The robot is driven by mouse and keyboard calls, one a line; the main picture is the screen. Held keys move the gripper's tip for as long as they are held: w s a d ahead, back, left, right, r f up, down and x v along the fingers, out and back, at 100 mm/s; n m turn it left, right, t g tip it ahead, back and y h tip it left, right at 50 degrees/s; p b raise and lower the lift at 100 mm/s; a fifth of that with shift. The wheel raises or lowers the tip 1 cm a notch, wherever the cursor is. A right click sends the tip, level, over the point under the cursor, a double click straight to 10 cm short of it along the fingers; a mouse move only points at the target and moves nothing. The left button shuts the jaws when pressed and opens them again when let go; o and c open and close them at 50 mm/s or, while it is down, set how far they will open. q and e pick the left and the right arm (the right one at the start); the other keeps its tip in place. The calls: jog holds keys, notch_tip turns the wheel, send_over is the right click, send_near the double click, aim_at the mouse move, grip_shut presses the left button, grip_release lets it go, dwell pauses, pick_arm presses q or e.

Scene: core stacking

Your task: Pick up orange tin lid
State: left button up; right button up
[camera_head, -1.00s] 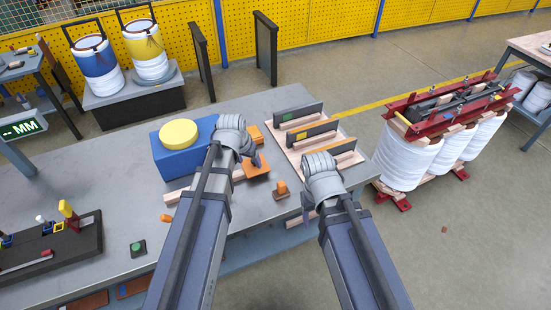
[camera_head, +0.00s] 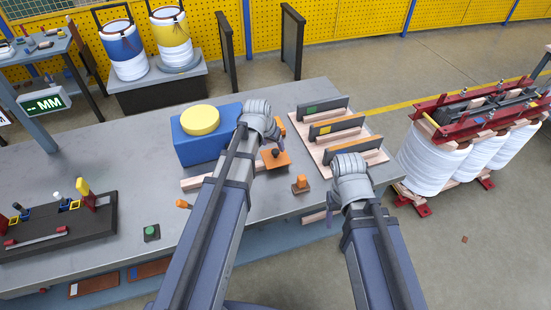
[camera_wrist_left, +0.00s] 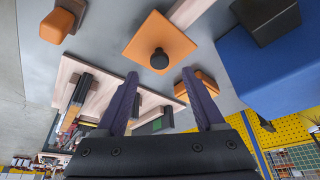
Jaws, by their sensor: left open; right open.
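The orange tin lid (camera_head: 276,161) is a flat square plate with a dark round knob, lying on the grey table just below my left gripper (camera_head: 277,133) in the head view. In the left wrist view the lid (camera_wrist_left: 150,38) lies ahead of my left gripper (camera_wrist_left: 159,74); its two purple fingers are apart with nothing between them. The knob stands beyond the fingertips, roughly centred between them. My right gripper (camera_head: 331,214) is near the table's right front edge; its fingers are mostly hidden by its own arm, and no held object shows.
A blue box (camera_head: 195,150) with a yellow round top stands left of the lid. A small orange-topped block (camera_head: 300,185) sits right of it. A wooden rack with upright panels (camera_head: 345,157) is at the right. Another orange piece (camera_wrist_left: 205,80) lies near the left fingers.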

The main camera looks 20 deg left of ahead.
aim_at(275, 151)
pick_arm(q)
jog(key=b+x, duration=0.4)
jog(key=x, duration=0.1)
jog(key=shift+s, duration=0.15)
jog(key=shift+r, duration=0.1)
grip_shut()
dwell(0.4)
